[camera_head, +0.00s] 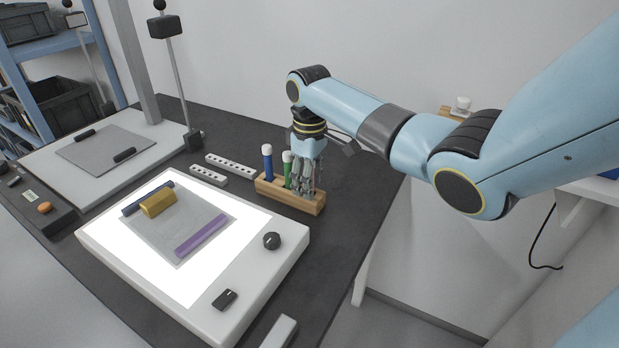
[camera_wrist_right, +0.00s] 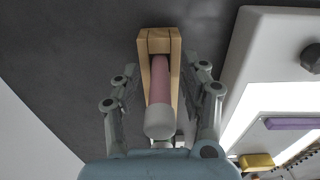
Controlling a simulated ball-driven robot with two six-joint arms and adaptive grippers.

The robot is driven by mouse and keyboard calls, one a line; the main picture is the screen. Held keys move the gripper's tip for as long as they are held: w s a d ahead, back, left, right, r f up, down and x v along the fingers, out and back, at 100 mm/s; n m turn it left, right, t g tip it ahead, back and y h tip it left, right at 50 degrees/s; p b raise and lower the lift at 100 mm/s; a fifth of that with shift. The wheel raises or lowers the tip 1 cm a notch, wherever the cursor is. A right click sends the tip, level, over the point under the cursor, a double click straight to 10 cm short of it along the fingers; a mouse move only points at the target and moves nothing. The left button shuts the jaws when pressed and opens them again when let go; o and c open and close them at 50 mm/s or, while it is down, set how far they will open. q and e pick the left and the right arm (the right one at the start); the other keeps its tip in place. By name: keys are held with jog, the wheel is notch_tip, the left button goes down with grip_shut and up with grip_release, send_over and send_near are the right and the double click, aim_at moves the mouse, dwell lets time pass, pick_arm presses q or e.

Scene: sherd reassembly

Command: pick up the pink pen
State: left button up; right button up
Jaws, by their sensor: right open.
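The pink pen (camera_wrist_right: 159,82) stands in the wooden pen holder (camera_head: 308,206), its white end toward the right wrist camera. In that view it lies between the two spread fingers of my right gripper (camera_wrist_right: 165,72), with a gap to each side. In the head view my right gripper (camera_head: 304,186) points down over the right part of the holder and hides the pink pen there. A blue pen (camera_head: 267,163) and a green pen (camera_head: 287,171) stand in the same holder, left of the gripper. My left gripper is not in view.
A lit white panel (camera_head: 98,238) bears a purple bar (camera_head: 201,236), a yellow piece (camera_head: 158,203) and a blue bar (camera_head: 133,208). Two perforated white strips (camera_head: 231,165) lie behind the panel. A post (camera_head: 178,85) stands at the back of the dark table.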

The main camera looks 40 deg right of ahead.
grip_shut()
jog(key=shift+r, duration=0.1)
